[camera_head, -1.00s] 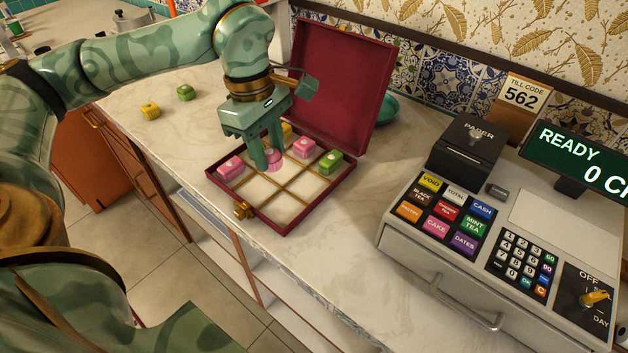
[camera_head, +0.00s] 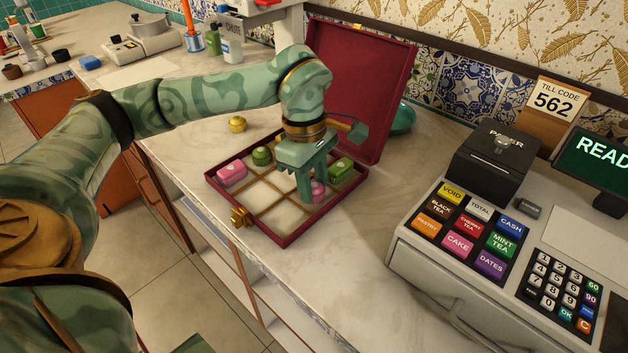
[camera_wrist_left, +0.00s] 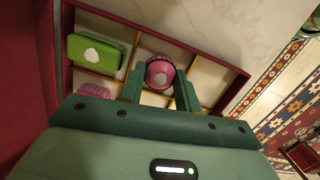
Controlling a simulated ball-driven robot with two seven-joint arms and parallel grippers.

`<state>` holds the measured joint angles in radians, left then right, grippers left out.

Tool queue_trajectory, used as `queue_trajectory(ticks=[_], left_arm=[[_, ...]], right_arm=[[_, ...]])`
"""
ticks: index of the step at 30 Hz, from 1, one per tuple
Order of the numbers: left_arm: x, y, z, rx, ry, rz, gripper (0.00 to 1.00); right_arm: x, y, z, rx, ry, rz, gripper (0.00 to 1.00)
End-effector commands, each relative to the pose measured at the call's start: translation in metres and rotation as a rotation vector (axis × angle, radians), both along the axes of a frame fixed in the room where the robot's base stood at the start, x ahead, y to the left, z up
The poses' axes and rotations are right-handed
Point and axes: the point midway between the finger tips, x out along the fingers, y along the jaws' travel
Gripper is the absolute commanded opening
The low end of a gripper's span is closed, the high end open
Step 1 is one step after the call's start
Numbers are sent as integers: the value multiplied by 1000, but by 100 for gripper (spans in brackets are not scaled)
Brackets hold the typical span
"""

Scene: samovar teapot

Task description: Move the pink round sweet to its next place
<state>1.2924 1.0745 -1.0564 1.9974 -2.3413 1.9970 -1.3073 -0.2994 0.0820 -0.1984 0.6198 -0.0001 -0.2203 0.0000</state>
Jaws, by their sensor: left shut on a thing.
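The pink round sweet (camera_head: 318,189) with a pale top mark is between the fingers of my left gripper (camera_head: 310,197), which is shut on it. It also shows between the fingertips in the left wrist view (camera_wrist_left: 160,73). It is over or in the middle compartment along the right side of the open dark red box (camera_head: 300,238); whether it touches the floor is unclear. A green square sweet (camera_head: 341,169) sits in the neighbouring compartment behind it. A pink square sweet (camera_head: 232,174) and a green round sweet (camera_head: 262,156) sit in left compartments. My right gripper is not seen.
A yellow sweet (camera_head: 237,124) stands on the counter behind the box. The raised lid (camera_head: 362,85) stands close behind my gripper. The till (camera_head: 470,240) is at the right. Several front compartments are empty. My gripper hides part of the box.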

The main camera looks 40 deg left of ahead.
Motion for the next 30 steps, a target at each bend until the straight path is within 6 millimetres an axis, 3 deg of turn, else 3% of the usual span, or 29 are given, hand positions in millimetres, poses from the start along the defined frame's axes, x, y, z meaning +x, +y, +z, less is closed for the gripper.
queue_trajectory(ticks=[2, 3, 5, 16, 30], left_arm=[[0, 0, -2, 0, 1, 0, 11], [0, 0, -2, 0, 1, 0, 38], [0, 0, -2, 0, 1, 0, 54], [0, 1, 6, 0, -2, 0, 54], [-1, 12, 107, -1, -6, 1, 54]], right_arm=[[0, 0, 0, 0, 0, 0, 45], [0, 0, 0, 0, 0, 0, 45], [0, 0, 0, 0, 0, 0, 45], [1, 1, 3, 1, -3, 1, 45], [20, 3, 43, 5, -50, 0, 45]])
